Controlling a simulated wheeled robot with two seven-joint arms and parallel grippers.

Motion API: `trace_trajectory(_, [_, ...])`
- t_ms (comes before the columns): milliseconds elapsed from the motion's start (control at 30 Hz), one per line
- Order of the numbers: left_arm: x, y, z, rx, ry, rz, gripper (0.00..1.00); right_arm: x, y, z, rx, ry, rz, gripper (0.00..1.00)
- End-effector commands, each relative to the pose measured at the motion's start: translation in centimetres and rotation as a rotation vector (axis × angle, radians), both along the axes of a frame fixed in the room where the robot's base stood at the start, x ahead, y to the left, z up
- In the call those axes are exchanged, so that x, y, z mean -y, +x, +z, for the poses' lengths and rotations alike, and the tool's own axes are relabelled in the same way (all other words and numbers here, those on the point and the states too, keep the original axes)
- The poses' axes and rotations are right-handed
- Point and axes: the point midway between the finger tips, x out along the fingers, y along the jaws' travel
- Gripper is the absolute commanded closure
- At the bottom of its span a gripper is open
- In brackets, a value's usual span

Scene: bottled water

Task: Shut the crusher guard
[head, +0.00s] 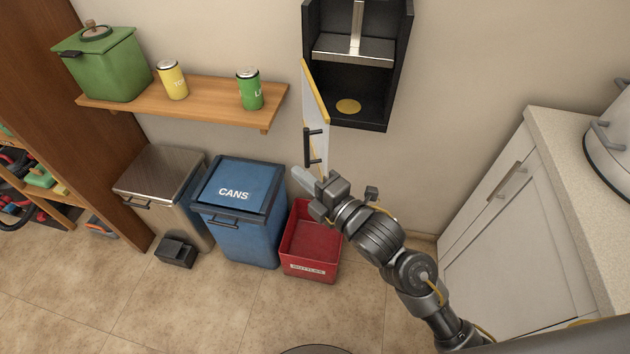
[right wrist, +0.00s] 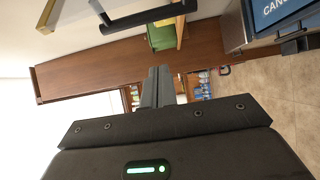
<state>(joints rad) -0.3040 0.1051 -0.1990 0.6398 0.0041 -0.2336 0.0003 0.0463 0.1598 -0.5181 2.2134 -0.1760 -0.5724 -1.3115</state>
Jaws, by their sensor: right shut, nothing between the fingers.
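The can crusher (head: 350,85) is a black open-fronted box on the wall, with a metal press plate (head: 353,50) inside. Its guard (head: 315,105), a pale panel with yellow edging, stands open at the box's left side, sticking out from the wall. The guard's black bar handle (head: 309,146) faces left; it also shows at the top of the right wrist view (right wrist: 150,17). Contact with the guard cannot be told. My left gripper is out of view.
A wooden shelf (head: 190,108) at left holds a green container (head: 105,65), a yellow can (head: 172,80) and a green can (head: 249,90). Below stand a metal bin (head: 165,185), a blue cans bin (head: 235,215) and a red bottles crate (head: 311,268). A white cabinet (head: 520,250) is at right.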

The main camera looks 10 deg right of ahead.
Motion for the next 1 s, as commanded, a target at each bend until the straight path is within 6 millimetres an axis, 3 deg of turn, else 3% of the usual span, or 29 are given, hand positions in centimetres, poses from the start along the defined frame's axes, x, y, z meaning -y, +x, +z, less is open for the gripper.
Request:
trace_trajectory(233, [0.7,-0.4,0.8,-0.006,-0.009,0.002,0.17,-3.2,4.0,0.2,0.0,0.002,0.0,1.0])
trace_trajectory(300, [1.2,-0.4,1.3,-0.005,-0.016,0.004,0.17,-1.7,4.3,0.2,0.002,-0.005,-0.003,1.0])
trace_trajectory(500, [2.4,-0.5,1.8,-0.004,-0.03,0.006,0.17,0.3,4.9,0.1,0.0,-0.001,-0.002,1.0])
trace_trajectory(1000, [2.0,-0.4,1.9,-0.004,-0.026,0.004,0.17,0.8,5.1,0.0,0.001,0.0,0.001,1.0])
